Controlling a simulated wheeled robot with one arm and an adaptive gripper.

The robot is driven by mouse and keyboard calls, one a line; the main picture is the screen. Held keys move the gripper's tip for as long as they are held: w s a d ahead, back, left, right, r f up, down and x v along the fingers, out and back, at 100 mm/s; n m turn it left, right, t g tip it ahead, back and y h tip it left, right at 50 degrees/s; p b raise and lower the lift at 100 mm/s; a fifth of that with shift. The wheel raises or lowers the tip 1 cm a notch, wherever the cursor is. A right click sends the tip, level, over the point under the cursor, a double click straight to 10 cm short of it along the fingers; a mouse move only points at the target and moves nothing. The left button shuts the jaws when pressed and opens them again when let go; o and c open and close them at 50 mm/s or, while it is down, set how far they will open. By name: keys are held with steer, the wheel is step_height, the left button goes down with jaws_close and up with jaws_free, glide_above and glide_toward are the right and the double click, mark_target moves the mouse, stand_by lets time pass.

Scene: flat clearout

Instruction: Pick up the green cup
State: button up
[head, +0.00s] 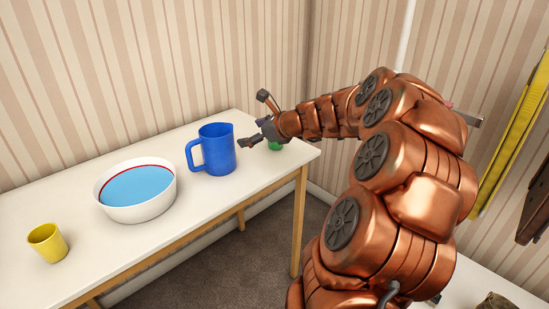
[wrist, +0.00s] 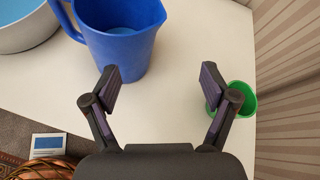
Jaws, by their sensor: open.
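The green cup (wrist: 243,98) stands on the white table near its right end, beside the wall. In the wrist view it is just to the right of my gripper's right finger, which covers part of it. In the head view only a small piece of the green cup (head: 274,146) shows below my arm. My gripper (wrist: 160,85) is open and empty, its fingers spread above the table. In the head view my gripper (head: 254,120) is between the blue jug and the green cup, and points left toward the jug.
A blue jug (head: 217,150) stands close in front of my fingers; it also shows in the wrist view (wrist: 120,42). Left of it are a white bowl (head: 137,208) with blue contents and a yellow cup (head: 47,243). The striped wall is close behind the white table (head: 195,222).

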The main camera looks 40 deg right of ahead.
steer(key=s+d+f+m+h, duration=0.1)
steer(key=d+m, duration=0.1)
steer(key=d, duration=0.2)
steer(key=d+f+m+h+b, duration=0.1)
steer(key=d+m, duration=0.1)
steer(key=d, duration=0.2)
steer(key=s+d+f+m+t+h+b, duration=0.1)
steer(key=d, duration=0.3)
steer(key=shift+s+f+m, duration=0.3)
steer(key=shift+f+m, duration=0.05)
steer(key=shift+m, duration=0.05)
steer(key=shift+x, duration=1.15)
steer(key=shift+d+b+x, duration=0.2)
steer(key=shift+b+x, duration=0.4)
steer(key=shift+x, duration=0.7)
steer(key=shift+d+b+x, duration=0.2)
steer(key=shift+b+x, duration=0.35)
steer(key=shift+x, duration=0.75)
steer(key=shift+r, duration=0.15)
steer(key=c, duration=1.3)
